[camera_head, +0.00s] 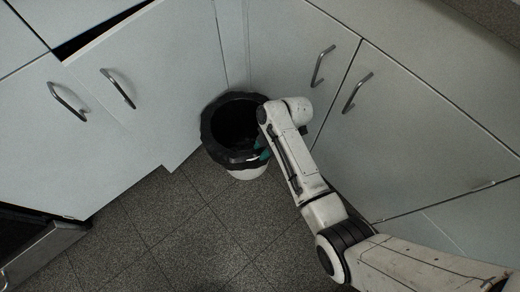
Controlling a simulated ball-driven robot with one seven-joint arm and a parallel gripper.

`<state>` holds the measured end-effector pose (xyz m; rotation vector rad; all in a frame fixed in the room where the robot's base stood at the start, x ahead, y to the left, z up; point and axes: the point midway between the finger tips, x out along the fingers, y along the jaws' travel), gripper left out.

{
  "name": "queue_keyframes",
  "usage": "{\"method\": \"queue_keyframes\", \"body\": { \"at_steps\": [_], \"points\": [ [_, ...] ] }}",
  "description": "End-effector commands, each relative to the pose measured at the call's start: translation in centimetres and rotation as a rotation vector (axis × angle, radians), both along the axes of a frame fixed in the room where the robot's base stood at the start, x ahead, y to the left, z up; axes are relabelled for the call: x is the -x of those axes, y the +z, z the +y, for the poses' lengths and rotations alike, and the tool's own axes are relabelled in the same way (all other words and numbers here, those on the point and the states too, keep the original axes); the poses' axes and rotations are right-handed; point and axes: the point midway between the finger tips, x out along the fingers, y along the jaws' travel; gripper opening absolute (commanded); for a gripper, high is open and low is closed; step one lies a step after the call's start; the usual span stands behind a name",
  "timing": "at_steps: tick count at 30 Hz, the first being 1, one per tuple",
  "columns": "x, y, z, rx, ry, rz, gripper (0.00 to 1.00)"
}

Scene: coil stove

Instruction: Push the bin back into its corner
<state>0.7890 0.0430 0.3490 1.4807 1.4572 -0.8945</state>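The bin (248,173) is white with a black liner folded over its rim. It stands upright on the floor near the inner corner where the two rows of cabinets meet. My gripper (263,153) is at the bin's right front side, by the rim. Only a small teal part of it shows, and my arm's wrist and the liner hide the rest. I cannot tell whether its fingers are open or shut, or whether they touch the bin.
Pale cabinet doors with metal handles (118,88) (322,66) line both sides of the corner. The left door (150,90) has a dark gap along its top edge. An oven front (40,250) is at lower left. The tiled floor (180,235) in front of the bin is clear.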

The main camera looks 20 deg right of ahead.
Motion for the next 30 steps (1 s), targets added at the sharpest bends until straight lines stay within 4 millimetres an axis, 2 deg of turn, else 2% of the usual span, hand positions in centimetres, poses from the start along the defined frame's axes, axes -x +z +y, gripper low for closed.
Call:
{"method": "queue_keyframes", "body": {
  "at_steps": [1,3,9,30],
  "points": [
    [0.0,1.3,-0.4,0.000,-0.002,-0.001,0.34],
    [0.1,2.4,-0.9,0.001,-0.002,-0.001,0.34],
    [0.3,4.2,-1.7,0.001,-0.001,0.000,0.34],
    [0.3,4.4,-1.9,0.001,0.000,0.001,0.34]
  ]
}}
